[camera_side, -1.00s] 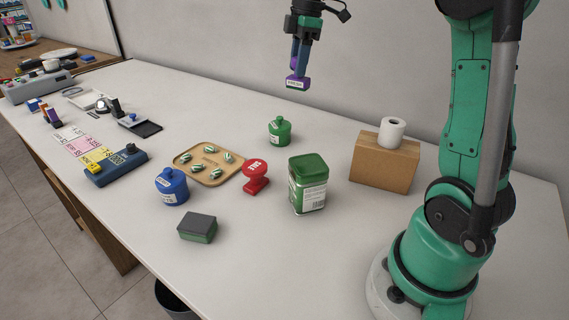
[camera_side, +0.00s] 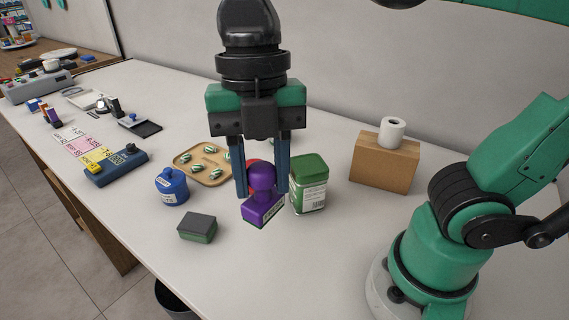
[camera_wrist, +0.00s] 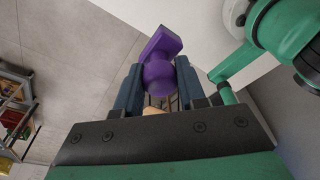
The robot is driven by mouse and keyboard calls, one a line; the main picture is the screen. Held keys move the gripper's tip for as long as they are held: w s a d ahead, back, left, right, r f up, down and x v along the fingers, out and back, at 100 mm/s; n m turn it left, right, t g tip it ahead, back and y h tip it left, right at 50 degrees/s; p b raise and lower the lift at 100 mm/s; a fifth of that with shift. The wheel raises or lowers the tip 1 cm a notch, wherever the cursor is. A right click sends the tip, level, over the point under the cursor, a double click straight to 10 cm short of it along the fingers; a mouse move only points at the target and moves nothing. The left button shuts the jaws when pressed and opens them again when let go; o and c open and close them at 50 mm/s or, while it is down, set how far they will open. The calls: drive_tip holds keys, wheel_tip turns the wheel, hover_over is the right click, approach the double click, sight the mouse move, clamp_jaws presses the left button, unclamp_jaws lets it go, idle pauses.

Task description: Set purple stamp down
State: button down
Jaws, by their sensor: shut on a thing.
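The purple stamp (camera_side: 263,207), with a rounded knob on a rectangular block and a pale label, is held by my gripper (camera_side: 262,190) in the side view. The knob is between the two blue fingers, and the block hangs below, slightly tilted in the picture. I cannot tell whether its base is clear of the counter or touching it. In the wrist view the stamp (camera_wrist: 162,58) also sits between the fingertips (camera_wrist: 158,80), its block pointing up the picture. A red stamp (camera_side: 254,162) is mostly hidden behind my gripper.
A green tin (camera_side: 309,184) stands close right of the held stamp. A blue pot (camera_side: 171,187), a wooden tray (camera_side: 184,171) of striped pieces and a green-grey block (camera_side: 197,228) are to the left. A cardboard box (camera_side: 384,165) stands right. The front counter is clear.

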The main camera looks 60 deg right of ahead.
wheel_tip(320, 180, down, 19)
drive_tip(key=shift+r, duration=0.15)
idle(0.5)
drive_tip(key=c, duration=0.5)
unclamp_jaws()
wheel_tip(320, 180, up, 12)
drive_tip(key=w+d, duration=0.1)
drive_tip(key=shift+w+d+f+m+t+h, duration=0.2)
drive_tip(key=shift+w+d+m+t, duration=1.35)
drive_tip(key=shift+m, duration=2.95)
drive_tip(key=shift+w+d+f+m+t+h, duration=0.25)
drive_tip(key=shift+w+d+m+t, duration=0.95)
drive_tip(key=shift+m, duration=3.3)
drive_tip(key=shift+w+d+f+m+t+h, duration=0.2)
drive_tip(key=shift+w+d+m+t, duration=0.85)
drive_tip(key=shift+d+m, duration=2.6)
